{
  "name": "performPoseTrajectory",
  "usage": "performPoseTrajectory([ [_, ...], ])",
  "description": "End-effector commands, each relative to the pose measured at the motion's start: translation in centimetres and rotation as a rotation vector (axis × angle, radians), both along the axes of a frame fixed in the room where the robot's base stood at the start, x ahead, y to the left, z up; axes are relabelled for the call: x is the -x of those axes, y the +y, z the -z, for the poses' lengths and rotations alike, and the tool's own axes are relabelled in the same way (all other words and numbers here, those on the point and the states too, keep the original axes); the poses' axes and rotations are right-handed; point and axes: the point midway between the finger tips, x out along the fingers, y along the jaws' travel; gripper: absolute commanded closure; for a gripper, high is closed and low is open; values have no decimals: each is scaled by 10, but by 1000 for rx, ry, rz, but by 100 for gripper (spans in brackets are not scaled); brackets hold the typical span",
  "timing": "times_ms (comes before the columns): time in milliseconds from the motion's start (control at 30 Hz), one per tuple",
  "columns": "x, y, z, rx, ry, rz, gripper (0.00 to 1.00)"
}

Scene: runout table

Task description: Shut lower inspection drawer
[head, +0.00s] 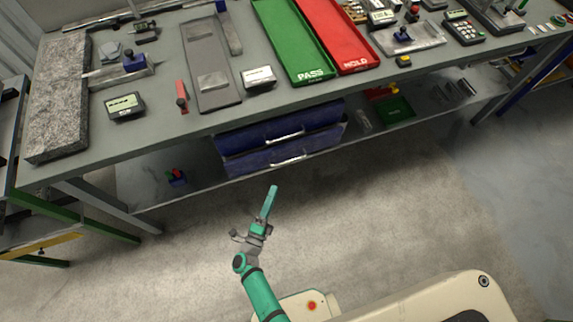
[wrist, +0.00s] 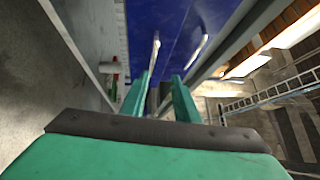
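The lower inspection drawer (head: 255,163) is blue with a pale bar handle (head: 289,160). It sits under the bench, below a similar blue upper drawer (head: 245,139). I cannot tell clearly how far it stands out. In the wrist view the picture is rolled: the blue fronts fill the top middle, with the lower drawer's handle (wrist: 154,50) at left and the upper one's (wrist: 199,50) at right. My gripper (head: 271,192) is in front of and below the drawers, apart from them. In the wrist view my gripper (wrist: 158,82) has its fingers apart with nothing between them.
The bench top (head: 170,130) overhangs the drawers and holds trays and gauges. A low shelf (head: 145,190) runs beneath, with a small red and green item (head: 177,178) left of the drawers and a green bin (head: 395,112) to the right. The floor in front is clear.

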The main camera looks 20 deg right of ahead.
Motion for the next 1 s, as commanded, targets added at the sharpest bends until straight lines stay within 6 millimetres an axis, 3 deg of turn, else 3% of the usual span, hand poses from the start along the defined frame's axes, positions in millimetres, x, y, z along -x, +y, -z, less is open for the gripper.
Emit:
performPoseTrajectory([
  [100,-16,-8,9,-52,-35,47,72],
  [300,-25,-16,13,-83,-57,81,72],
  [1000,-95,-83,0,-83,-57,80,72],
])
